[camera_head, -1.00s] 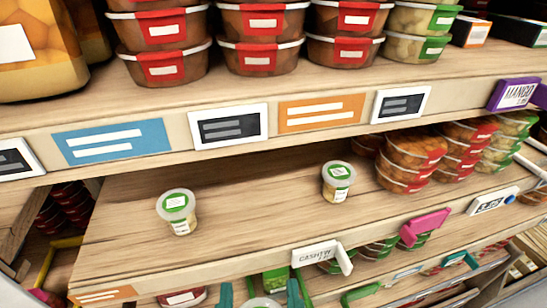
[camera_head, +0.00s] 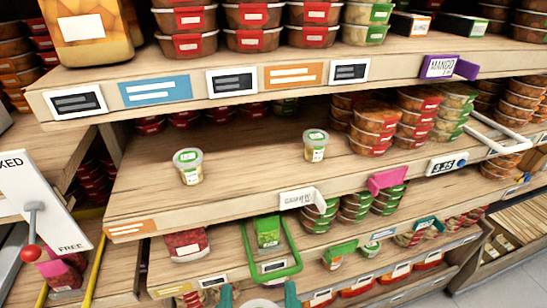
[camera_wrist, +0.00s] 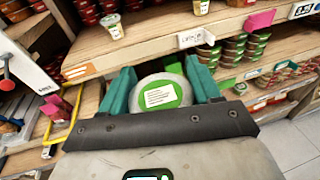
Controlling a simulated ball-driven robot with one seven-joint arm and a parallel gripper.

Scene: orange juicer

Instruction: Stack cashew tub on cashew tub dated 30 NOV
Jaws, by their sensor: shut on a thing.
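My gripper (camera_head: 258,295) shows at the bottom edge of the head view. In the wrist view its teal fingers (camera_wrist: 160,72) are shut on a round tub (camera_wrist: 160,95), whose pale lid carries a green and white label. Two small clear tubs with green-labelled lids stand upright and apart on the middle shelf: a left tub (camera_head: 188,166) and a right tub (camera_head: 315,145). They also show at the top of the wrist view, the left one (camera_wrist: 112,25) and the right one (camera_wrist: 200,6). The gripper is in front of and below them. No date is legible.
The middle shelf (camera_head: 250,170) has bare wood around both tubs. Stacked red-labelled tubs (camera_head: 375,125) stand to their right. The upper shelf (camera_head: 200,65) overhangs. A cashew price tag (camera_head: 300,198) and a pink tag (camera_head: 387,180) stick out from the shelf edge. A green-framed holder (camera_head: 270,250) is below.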

